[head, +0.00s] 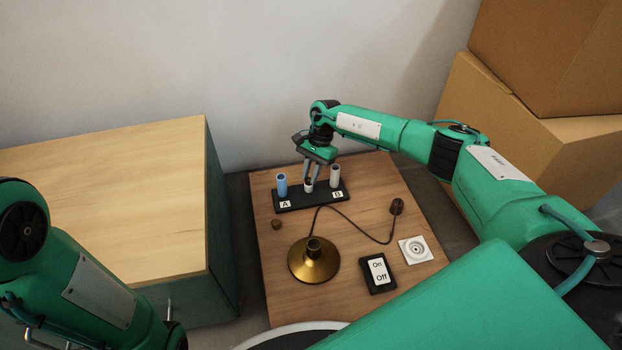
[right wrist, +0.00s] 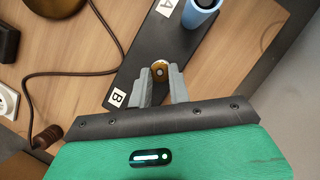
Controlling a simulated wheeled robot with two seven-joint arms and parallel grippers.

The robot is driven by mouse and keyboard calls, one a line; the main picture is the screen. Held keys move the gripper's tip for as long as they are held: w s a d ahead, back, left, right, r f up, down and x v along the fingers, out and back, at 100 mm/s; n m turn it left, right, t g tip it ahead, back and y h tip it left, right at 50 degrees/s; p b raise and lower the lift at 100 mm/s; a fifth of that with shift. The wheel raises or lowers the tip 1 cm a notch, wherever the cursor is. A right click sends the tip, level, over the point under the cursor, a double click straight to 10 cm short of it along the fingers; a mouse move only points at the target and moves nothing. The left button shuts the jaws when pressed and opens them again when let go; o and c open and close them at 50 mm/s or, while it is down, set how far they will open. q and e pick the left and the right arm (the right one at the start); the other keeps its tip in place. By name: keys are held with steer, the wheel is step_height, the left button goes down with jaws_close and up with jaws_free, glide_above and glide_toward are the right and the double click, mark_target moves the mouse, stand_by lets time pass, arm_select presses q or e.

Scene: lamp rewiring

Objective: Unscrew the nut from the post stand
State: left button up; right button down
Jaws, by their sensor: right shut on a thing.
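The black post stand (head: 325,199), with labels A and B, stands at the back of the low wooden table. A blue cylinder (head: 281,185) is at its A end and a grey one (head: 335,176) near B. A short pale post (head: 308,186) is between them. My right gripper (head: 310,181) points down over this middle post. In the right wrist view, its fingers (right wrist: 160,80) are shut on the brass-coloured nut (right wrist: 159,66), which has a pale centre. Whether the nut is still threaded on the post cannot be told. My left gripper is out of view.
A brass lamp base (head: 314,262) with a dark cord to a brown plug (head: 397,206) lies in front. A small brown piece (head: 277,224), an On/Off switch (head: 378,273) and a white socket (head: 415,250) are nearby. A wooden cabinet (head: 110,190) is left, cardboard boxes (head: 500,120) right.

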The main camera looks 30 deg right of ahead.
steer(key=shift+w+r, duration=0.1)
steer(key=n+b, duration=0.1)
steer(key=b, duration=0.1)
steer(key=n+b, duration=0.2)
steer(key=b, duration=0.1)
steer(key=shift+w+a+f+g+h, duration=0.15)
steer(key=shift+w+f+g+h, duration=0.05)
steer(key=shift+f+g+h, duration=0.2)
steer(key=shift+r+n, duration=0.3)
steer(key=shift+n, duration=0.4)
steer(key=shift+n+g+h, duration=0.4)
steer(key=shift+n, duration=0.2)
steer(key=shift+n+h, duration=0.3)
steer(key=shift+n, duration=0.9)
